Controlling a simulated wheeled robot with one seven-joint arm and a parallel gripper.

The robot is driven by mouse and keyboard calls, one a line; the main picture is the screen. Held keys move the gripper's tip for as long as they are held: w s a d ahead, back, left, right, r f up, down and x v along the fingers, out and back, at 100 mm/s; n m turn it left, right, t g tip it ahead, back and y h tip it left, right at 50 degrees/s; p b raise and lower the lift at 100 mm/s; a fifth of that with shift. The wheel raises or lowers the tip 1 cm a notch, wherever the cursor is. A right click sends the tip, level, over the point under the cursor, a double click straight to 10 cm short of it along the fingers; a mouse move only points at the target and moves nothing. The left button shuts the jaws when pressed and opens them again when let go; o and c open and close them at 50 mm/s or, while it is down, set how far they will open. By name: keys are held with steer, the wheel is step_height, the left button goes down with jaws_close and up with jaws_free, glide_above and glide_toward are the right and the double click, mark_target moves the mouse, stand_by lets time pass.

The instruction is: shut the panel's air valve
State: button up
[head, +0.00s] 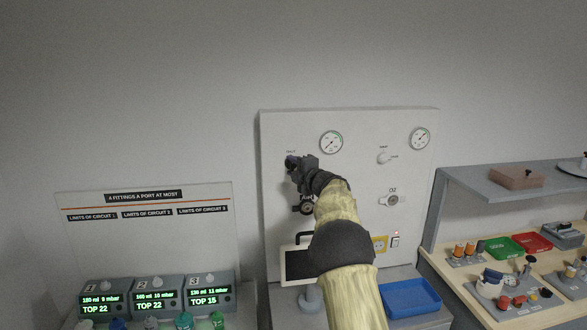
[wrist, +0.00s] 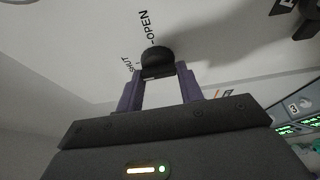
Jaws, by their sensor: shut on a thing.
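The white panel (head: 350,120) stands against the wall in the head view. My gripper (head: 293,163) is at its upper left, just left of and below a round gauge (head: 331,142). In the wrist view, my gripper (wrist: 158,76) has its purple fingertips shut on a dark round knob (wrist: 157,60) on the panel face. The words OPEN (wrist: 147,24) and SHUT (wrist: 127,66) are printed beside the knob. I cannot tell which word the knob points to.
A second valve knob (head: 383,158) and an O2 fitting (head: 392,200) are on the panel's right side, below another gauge (head: 420,139). A blue tray (head: 411,298) lies below right. Ventilator displays (head: 156,296) stand at left, a bench with parts (head: 480,280) at right.

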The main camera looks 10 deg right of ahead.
steer(key=shift+f, duration=0.1)
steer(key=o, duration=1)
steer(key=shift+a, duration=0.1)
steer(key=b+v, duration=0.7)
steer(key=v, duration=1)
steer(key=shift+s, duration=0.15)
